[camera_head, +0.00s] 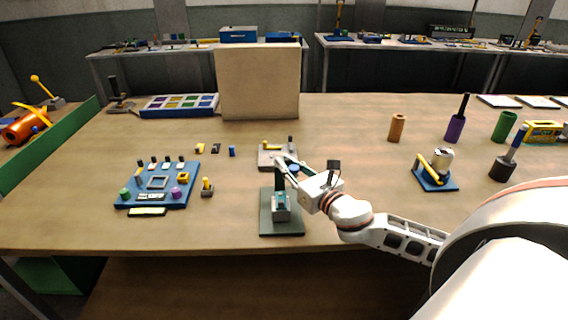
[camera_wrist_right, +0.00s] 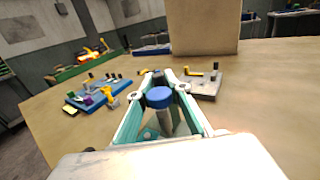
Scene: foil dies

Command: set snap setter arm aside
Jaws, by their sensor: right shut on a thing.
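The snap setter stands near the front middle of the table on a dark green base plate (camera_head: 268,226). A grey block sits on the plate, and a dark upright (camera_head: 280,180) rises behind it. My right gripper (camera_head: 283,168) reaches in from the right at the top of the setter. In the wrist view, the gripper (camera_wrist_right: 161,88) is shut on the setter arm, a grey shaft (camera_wrist_right: 165,121) with a blue cap (camera_wrist_right: 160,97) between the teal fingers. The fingers hide part of the arm. My left gripper is not in view.
A grey fixture (camera_head: 268,158) with a yellow lever lies just behind the setter. A blue board (camera_head: 128,197) with small parts is at left. A blue stand (camera_head: 436,184) and several cylinders are at right. A tan panel (camera_head: 258,82) stands behind. The front-left table is clear.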

